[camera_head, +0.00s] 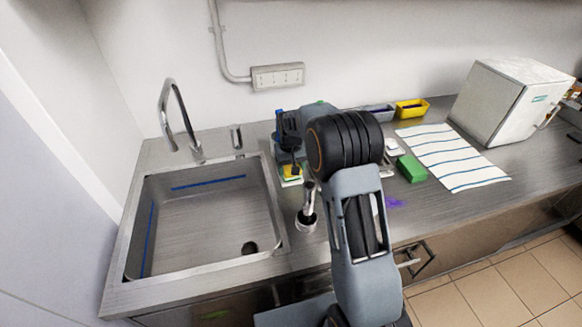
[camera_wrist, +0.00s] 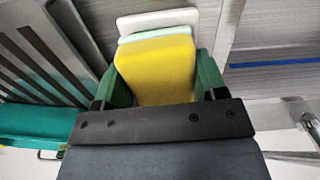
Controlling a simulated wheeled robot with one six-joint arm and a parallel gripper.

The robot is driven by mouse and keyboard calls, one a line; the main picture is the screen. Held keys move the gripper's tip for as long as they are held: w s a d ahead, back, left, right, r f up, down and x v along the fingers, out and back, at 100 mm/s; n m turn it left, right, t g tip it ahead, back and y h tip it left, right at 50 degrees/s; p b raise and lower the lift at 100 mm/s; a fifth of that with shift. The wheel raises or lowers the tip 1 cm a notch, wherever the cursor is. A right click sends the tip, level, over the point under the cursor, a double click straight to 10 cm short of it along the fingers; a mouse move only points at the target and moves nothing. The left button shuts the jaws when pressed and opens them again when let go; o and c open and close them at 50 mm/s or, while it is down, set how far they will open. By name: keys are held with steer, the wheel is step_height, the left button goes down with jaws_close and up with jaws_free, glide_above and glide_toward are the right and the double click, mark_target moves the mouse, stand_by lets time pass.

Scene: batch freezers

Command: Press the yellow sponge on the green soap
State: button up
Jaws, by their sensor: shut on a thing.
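My gripper (camera_wrist: 158,72) is shut on the yellow sponge (camera_wrist: 155,82), with one green finger on each side of it. In the head view the sponge (camera_head: 291,171) shows low at the counter, left of my arm, and my gripper (camera_head: 288,158) is partly hidden there. A pale green slab (camera_wrist: 157,35), which looks like the green soap, shows just past the sponge's far edge in the wrist view. Most of it is covered by the sponge, and I cannot tell whether they touch. A white piece (camera_wrist: 158,20) lies beyond it.
A sink (camera_head: 205,225) with a tap (camera_head: 178,115) is on the left. A bright green block (camera_head: 412,168), a yellow bin (camera_head: 411,109) and a striped cloth (camera_head: 452,155) are on the right. A white box (camera_head: 510,100) stands behind. A purple smear (camera_head: 394,202) marks the counter.

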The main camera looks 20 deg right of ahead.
steer(key=shift+r+p, duration=2.35)
steer(key=shift+r, duration=1.1)
